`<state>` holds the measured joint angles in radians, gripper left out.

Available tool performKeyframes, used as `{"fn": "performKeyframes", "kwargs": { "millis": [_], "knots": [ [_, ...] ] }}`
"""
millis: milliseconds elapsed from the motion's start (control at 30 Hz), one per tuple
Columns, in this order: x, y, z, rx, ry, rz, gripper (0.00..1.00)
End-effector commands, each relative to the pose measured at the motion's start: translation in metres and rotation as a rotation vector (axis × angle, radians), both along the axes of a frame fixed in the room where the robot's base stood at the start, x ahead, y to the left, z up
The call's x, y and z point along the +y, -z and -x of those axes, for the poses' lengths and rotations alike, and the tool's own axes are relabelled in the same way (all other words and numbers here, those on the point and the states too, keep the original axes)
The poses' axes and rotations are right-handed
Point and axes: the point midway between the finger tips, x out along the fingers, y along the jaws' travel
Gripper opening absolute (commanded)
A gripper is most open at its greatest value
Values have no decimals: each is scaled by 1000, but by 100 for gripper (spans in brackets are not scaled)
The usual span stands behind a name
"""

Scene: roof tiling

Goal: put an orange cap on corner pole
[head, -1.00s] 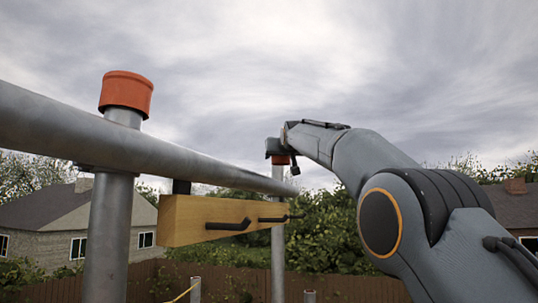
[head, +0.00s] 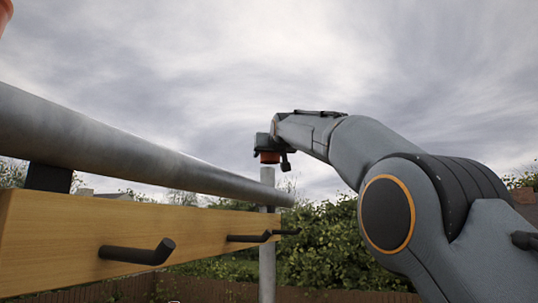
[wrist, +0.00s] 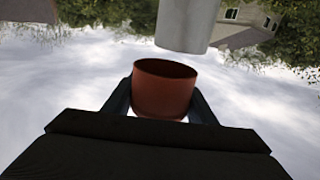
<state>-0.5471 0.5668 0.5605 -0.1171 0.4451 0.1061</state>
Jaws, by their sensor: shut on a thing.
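My gripper (wrist: 162,100) is shut on an orange cap (wrist: 163,90), with a finger on each side of it in the wrist view. The cap's open end faces the end of a grey metal pole (wrist: 188,22), and a small gap shows between them. In the head view the cap (head: 269,156) hangs below my gripper (head: 270,152), close over the top of the corner pole (head: 267,178). The head view does not clearly show whether they touch there.
A grey horizontal rail (head: 130,145) runs from the left towards the pole. A wooden board (head: 60,240) with black hooks (head: 138,253) hangs below it. Part of another orange cap (head: 4,14) shows at the top left. Bushes (head: 325,245) and a brown fence (head: 215,290) stand behind.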

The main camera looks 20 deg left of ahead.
Motion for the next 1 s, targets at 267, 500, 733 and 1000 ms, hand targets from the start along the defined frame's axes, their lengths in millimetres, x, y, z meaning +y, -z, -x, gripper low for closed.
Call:
{"fn": "performKeyframes", "kwargs": {
  "millis": [267,500,733,1000],
  "knots": [
    [7,31,4,0,-10,-1,29],
    [5,45,3,0,-7,1,29],
    [4,49,3,0,-6,0,29],
    [4,48,3,0,-5,0,29]
  ]
}}
